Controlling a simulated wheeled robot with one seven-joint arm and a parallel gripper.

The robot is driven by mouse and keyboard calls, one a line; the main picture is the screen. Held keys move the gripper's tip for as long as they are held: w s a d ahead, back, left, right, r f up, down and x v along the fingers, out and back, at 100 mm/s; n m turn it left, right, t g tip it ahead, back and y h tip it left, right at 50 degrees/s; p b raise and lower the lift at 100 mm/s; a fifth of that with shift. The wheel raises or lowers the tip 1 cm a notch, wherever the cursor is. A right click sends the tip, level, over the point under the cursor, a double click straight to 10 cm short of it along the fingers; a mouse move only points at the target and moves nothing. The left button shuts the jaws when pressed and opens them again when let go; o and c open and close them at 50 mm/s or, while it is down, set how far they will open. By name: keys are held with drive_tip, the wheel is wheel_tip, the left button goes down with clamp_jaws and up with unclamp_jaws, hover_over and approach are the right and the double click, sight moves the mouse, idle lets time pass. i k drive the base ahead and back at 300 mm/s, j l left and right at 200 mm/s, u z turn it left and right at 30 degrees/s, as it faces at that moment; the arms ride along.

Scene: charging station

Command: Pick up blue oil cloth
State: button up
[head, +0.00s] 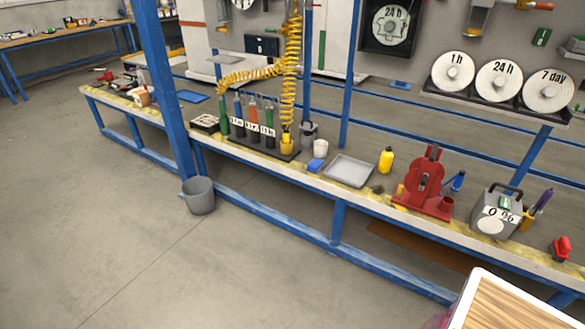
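Several blue things could be the oil cloth, and I cannot tell which is. A flat blue piece (193,98) lies behind the bench's left part, near the blue post. A smaller flat blue piece (401,85) lies farther back, below the hanging panel at the right. A small blue block-like piece (316,166) sits on the bench left of a grey tray (349,171). All are small in the head view, so their material is unclear. My gripper is not in view.
A long bench (340,190) with blue legs crosses the view. It bears a bottle rack (262,144), a yellow bottle (386,160), a red device (424,185) and a grey box (496,211). A grey bucket (199,195) stands in front. The left foreground floor is clear.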

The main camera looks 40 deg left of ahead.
sight(316, 166)
drive_tip(key=u, duration=1.55)
